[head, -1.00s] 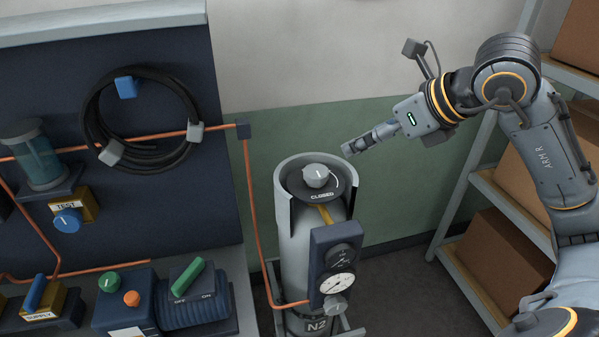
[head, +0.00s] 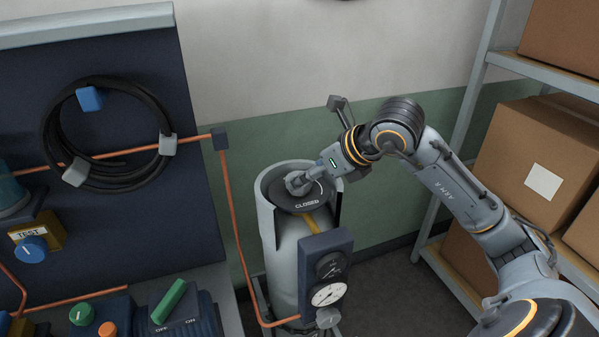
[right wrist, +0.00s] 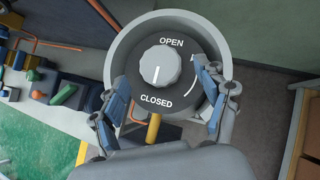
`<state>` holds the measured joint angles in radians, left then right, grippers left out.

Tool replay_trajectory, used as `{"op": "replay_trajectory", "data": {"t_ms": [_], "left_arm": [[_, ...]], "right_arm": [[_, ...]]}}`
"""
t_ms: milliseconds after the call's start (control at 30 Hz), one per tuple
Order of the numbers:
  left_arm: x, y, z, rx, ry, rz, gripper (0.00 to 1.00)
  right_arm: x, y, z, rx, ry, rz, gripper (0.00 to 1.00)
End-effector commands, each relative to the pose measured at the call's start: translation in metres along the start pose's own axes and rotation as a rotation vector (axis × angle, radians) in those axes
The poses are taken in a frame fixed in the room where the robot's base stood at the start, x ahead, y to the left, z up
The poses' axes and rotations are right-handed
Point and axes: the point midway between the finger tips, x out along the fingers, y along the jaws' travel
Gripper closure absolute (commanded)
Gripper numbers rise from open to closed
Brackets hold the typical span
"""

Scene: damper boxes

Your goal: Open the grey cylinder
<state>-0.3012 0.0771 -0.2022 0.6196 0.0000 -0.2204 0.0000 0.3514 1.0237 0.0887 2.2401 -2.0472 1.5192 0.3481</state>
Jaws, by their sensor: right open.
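The grey cylinder (head: 290,250) stands upright on the floor beside the bench, with a cut-away collar around its top. Its round grey knob (right wrist: 159,66) sits on a dark disc (right wrist: 183,97) marked OPEN and CLOSED, and the knob's white line points toward CLOSED. My right gripper (head: 297,182) is at the collar over the knob, partly covering it in the head view. In the right wrist view its two fingers (right wrist: 163,108) are spread wide on either side of the disc, apart from the knob. My left gripper is not in view.
A regulator block with gauges (head: 326,275) is on the cylinder's front, and a copper pipe (head: 237,240) runs down its left. The bench with valves and a green switch handle (head: 168,301) is at left. Shelves with cardboard boxes (head: 540,165) stand at right.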

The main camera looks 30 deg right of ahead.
Motion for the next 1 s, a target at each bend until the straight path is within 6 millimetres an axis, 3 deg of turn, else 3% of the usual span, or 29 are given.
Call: {"op": "replay_trajectory", "data": {"t_ms": [100,300,633,900,1000], "left_arm": [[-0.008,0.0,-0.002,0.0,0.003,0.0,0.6],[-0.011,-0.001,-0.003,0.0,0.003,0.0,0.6],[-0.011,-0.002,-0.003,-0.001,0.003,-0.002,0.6],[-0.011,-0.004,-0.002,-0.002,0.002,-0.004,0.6],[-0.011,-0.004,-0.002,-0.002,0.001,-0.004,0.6]], "right_arm": [[0.019,0.001,0.001,0.001,0.002,0.003,0.25],[0.039,0.0,0.0,0.0,0.001,0.0,0.25],[0.043,0.0,0.0,-0.001,0.0,0.0,0.25],[0.043,0.0,0.0,-0.001,0.0,-0.001,0.78],[0.043,0.0,0.0,-0.001,0.0,0.0,0.8]]}}
